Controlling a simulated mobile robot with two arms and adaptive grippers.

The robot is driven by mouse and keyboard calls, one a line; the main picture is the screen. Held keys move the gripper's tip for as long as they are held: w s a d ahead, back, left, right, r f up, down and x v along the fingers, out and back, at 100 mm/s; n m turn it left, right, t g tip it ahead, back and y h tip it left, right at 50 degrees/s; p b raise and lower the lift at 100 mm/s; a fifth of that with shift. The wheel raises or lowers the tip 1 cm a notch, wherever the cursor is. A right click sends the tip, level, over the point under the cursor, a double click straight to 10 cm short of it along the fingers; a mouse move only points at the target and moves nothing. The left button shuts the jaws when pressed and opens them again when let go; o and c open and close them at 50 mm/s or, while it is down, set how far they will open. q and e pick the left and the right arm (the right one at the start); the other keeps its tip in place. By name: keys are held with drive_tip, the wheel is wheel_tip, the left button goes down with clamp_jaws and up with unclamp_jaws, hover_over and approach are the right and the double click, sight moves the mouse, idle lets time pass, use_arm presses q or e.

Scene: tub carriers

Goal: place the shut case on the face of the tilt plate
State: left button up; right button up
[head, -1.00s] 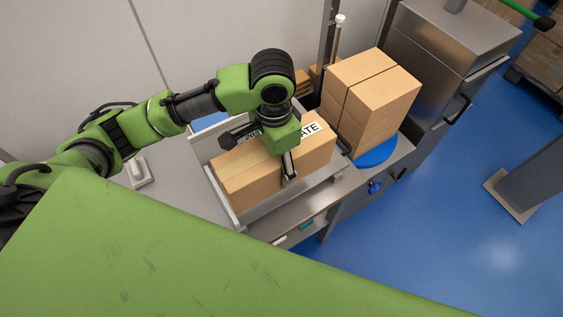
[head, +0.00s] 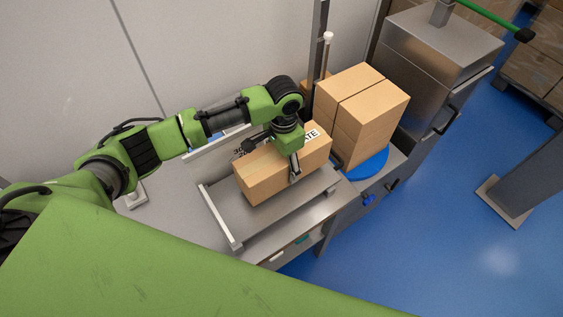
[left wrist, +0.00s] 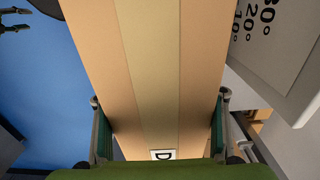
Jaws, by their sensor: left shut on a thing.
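The shut case, a brown cardboard box (head: 262,180) with a pale tape strip and a white label partly reading "ATE", is over the right part of the tilt plate (head: 225,208). The plate is a grey metal face with raised pale edges, bare at its left. My left gripper (head: 294,166) is shut on the case, one finger down its near side. In the left wrist view the case (left wrist: 155,70) fills the middle between both fingers. I cannot tell whether its underside touches the plate. Dark finger-like parts in that view's upper left corner may be my right gripper (left wrist: 15,20).
Stacked cartons (head: 362,105) stand on a blue round base (head: 368,163) close right of the case. A steel cabinet (head: 435,60) stands behind them. A panel with degree marks (left wrist: 275,45) is beside the case.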

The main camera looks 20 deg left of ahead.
sight(283, 162)
use_arm(q)
drive_tip(key=shift+f, duration=1.2)
drive_tip(key=o, duration=2.1)
drive_tip(key=shift+s+f, duration=0.15)
drive_tip(key=shift+f, duration=0.05)
drive_tip(key=shift+r, duration=0.1)
wheel_tip(283, 162, up, 12)
drive_tip(key=shift+r+b, duration=0.1)
drive_tip(key=shift+b, duration=0.25)
